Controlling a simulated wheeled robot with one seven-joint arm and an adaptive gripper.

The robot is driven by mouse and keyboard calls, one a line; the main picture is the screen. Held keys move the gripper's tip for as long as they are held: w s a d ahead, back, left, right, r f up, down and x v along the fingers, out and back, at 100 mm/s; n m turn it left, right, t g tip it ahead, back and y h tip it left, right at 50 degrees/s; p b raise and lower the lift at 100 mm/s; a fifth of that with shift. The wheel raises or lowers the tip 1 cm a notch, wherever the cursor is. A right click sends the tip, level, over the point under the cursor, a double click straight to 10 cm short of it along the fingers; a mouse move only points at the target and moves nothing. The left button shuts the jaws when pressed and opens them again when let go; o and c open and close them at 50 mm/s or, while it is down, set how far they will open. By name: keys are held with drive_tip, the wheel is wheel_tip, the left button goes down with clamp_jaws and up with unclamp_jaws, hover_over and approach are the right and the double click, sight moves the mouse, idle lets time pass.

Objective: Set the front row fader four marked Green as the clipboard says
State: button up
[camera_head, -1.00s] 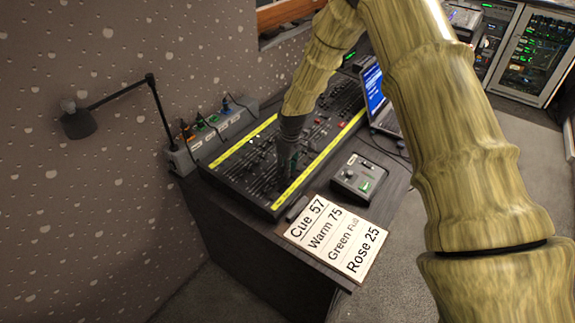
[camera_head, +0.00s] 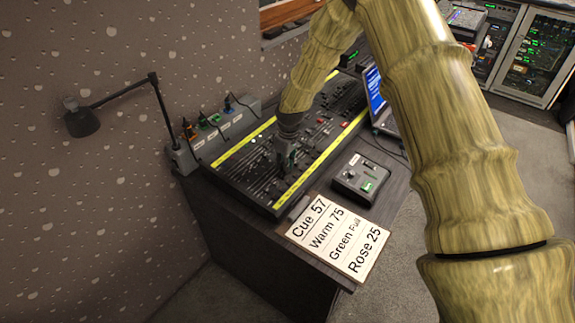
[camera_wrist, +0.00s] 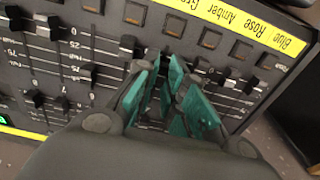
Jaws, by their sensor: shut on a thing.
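The lighting desk (camera_head: 240,172) is a dark panel with rows of fader slots and yellow label strips. My gripper (camera_head: 286,160) points down onto the desk, near the strip closest to the clipboard. In the wrist view my gripper (camera_wrist: 172,88) is closed among the faders, its green-padded fingers around a fader cap they mostly hide. I cannot read which label belongs to that cap. The yellow strip (camera_wrist: 245,22) there reads Blue, Rose, Amber and part of another word. The clipboard (camera_head: 337,237) reads Cue 57, Warm 75, Green Full, Rose 25.
Neighbouring fader caps (camera_wrist: 129,43) stand close to my fingers. A small grey box (camera_head: 360,179) with a knob and green light sits beside the desk. An open laptop (camera_head: 378,100) stands behind it. A black lamp (camera_head: 83,122) and a socket strip (camera_head: 215,130) are at left.

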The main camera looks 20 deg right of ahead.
sight(275, 164)
drive_tip(key=shift+w+a+r, duration=0.1)
drive_tip(key=shift+w+a, duration=0.55)
drive_tip(key=shift+w, duration=0.25)
drive_tip(key=shift+w+a+r, duration=0.1)
drive_tip(key=shift+w+a, duration=0.55)
drive_tip(key=shift+w, duration=0.2)
drive_tip(key=o, duration=0.4)
drive_tip(key=shift+o, duration=0.2)
drive_tip(key=shift+r+p, duration=0.5)
drive_tip(key=shift+r, duration=0.75)
drive_tip(key=shift+s, duration=0.1)
drive_tip(key=shift+r, duration=0.1)
wheel_tip(275, 164, up, 12)
drive_tip(key=shift+s+d, duration=0.35)
drive_tip(key=shift+s, duration=0.05)
drive_tip(key=shift+f, duration=0.2)
